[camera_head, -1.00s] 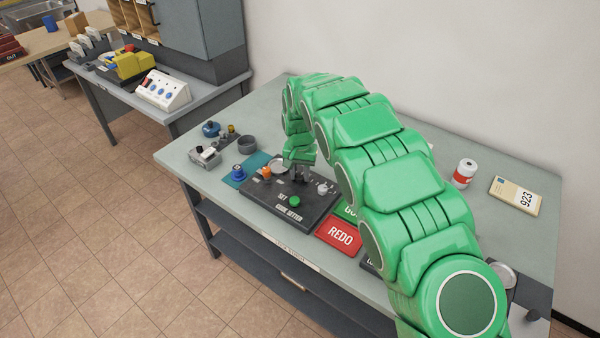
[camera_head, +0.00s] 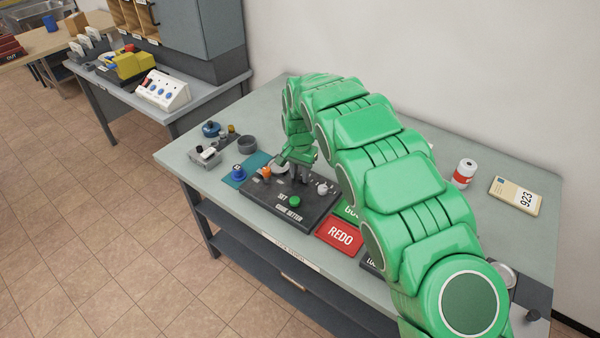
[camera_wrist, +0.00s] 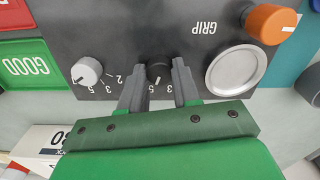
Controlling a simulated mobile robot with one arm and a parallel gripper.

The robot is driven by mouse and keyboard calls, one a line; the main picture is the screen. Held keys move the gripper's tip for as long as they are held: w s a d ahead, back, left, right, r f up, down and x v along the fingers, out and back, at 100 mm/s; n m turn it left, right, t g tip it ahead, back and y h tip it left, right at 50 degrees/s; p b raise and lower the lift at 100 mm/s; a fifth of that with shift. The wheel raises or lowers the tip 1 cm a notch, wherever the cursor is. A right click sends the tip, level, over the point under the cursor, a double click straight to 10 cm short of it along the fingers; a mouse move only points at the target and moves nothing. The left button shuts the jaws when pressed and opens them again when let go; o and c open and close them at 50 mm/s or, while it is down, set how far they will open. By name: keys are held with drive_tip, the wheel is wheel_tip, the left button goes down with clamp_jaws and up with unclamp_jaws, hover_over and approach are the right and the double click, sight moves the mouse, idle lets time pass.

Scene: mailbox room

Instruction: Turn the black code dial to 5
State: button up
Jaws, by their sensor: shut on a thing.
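The black code dial (camera_wrist: 159,70) sits on the dark panel (camera_wrist: 130,25) in the wrist view, with a small white mark on its lower edge. My gripper (camera_wrist: 158,75) is shut on the dial, one grey finger on each side. Some numbers show by the dial, a 3 among them. The fingers hide part of the scale, so I cannot tell exactly which number the mark points at. In the head view my gripper (camera_head: 301,176) stands over the back of the panel (camera_head: 315,207), and the dial is hidden behind it.
A white knob (camera_wrist: 86,72), a silver disc (camera_wrist: 236,71) and an orange knob (camera_wrist: 271,24) flank the dial. A green knob (camera_head: 294,201) sits at the panel's front. A red REDO plate (camera_head: 340,235) lies to its right. A can (camera_head: 464,173) stands farther right.

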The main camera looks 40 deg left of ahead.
sight(300, 175)
drive_tip(key=o, duration=1.1)
drive_tip(key=shift+c, duration=0.2)
drive_tip(key=shift+r, duration=0.15)
wheel_tip(300, 175, up, 8)
drive_tip(key=shift+f, duration=0.2)
